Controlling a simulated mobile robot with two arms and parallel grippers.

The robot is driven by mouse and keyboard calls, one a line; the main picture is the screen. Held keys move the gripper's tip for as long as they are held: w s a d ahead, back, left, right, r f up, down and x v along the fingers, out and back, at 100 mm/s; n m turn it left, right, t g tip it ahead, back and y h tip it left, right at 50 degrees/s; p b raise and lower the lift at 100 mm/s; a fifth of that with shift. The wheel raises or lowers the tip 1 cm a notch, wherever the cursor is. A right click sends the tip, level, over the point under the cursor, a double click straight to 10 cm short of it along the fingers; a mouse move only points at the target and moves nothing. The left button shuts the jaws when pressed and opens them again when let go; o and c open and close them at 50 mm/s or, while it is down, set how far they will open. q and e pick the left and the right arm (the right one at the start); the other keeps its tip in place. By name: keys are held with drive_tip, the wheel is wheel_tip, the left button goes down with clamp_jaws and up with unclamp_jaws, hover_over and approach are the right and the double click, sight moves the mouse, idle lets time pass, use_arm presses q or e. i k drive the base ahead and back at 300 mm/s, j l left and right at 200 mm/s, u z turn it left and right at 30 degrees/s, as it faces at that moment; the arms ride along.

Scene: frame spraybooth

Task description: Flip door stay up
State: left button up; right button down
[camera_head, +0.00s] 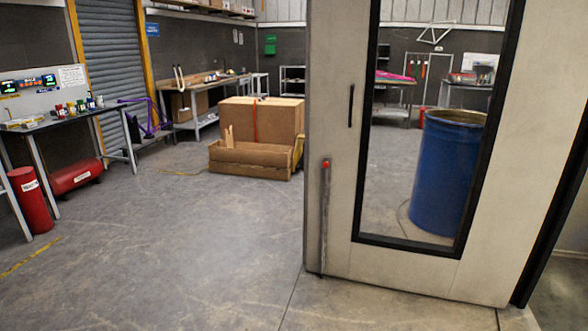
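A door (335,60) with a large dark-framed window fills the right part of the head view. It has a thin black vertical handle (351,105) near its left edge. Below the handle, the door stay (325,215) is a slim grey bar with a red top end (326,163). It stands upright along the door's left edge. Its lower end is at the door's bottom edge, near the floor; I cannot tell whether it touches the floor. Neither of my grippers is in view.
A blue drum (446,175) shows through the window. Cardboard boxes (262,118) stand on the floor behind the door's left edge. A workbench (60,119), a red bin (30,200) and a red cylinder (75,177) are at the left. The concrete floor (190,250) left of the door is clear.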

sight(326, 164)
drive_tip(key=i+l, duration=0.1)
drive_tip(key=i, duration=2.8)
drive_tip(key=j+u, duration=0.1)
drive_tip(key=u, duration=0.4)
